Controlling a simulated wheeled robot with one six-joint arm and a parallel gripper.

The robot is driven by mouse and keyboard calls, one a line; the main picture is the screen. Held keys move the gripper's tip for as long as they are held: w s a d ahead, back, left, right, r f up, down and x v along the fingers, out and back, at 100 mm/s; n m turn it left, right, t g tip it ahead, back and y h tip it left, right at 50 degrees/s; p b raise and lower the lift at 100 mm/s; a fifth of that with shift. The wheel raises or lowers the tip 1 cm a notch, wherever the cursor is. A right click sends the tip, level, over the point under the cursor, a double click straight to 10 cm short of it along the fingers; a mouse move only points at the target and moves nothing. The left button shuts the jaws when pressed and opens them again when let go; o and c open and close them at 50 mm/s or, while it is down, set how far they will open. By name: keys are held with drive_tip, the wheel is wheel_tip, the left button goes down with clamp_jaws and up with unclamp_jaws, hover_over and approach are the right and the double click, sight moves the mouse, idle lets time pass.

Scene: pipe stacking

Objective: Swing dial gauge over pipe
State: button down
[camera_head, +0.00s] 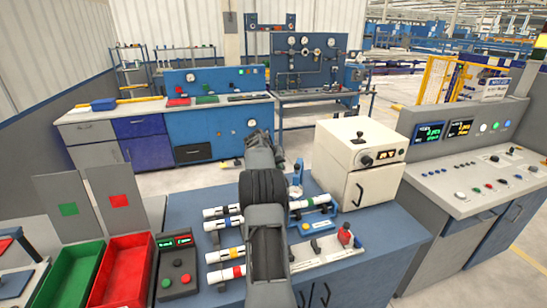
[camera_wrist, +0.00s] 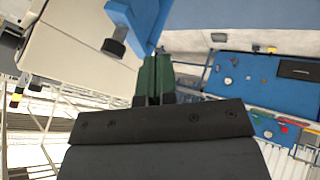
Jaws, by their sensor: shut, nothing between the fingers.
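A small blue stand with a round pale dial (camera_head: 296,191), apparently the dial gauge, stands at the pipe's left end. My arm hides part of this area, and my gripper's fingers are not clear in the head view. In the wrist view, my gripper (camera_wrist: 155,68) is shut, its greenish fingers together with nothing between them. A blue bracket (camera_wrist: 140,18) with a dark round tip is just beyond the fingers; whether they touch is unclear.
A red bin (camera_head: 122,268) and green bin (camera_head: 72,276) are at front left. A cream cabinet (camera_head: 356,165) stands behind the fixture. A grey console (camera_head: 470,170) is at right.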

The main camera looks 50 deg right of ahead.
sight(298, 174)
drive_tip(key=shift+s+d+f+p, duration=0.3)
drive_tip(key=shift+s+d+p, duration=0.15)
drive_tip(key=shift+s+d, duration=0.4)
drive_tip(key=shift+s+d+f+p, duration=0.25)
drive_tip(key=shift+s+d+p, duration=0.2)
drive_tip(key=shift+s+d, duration=0.35)
drive_tip(key=shift+w, duration=0.1)
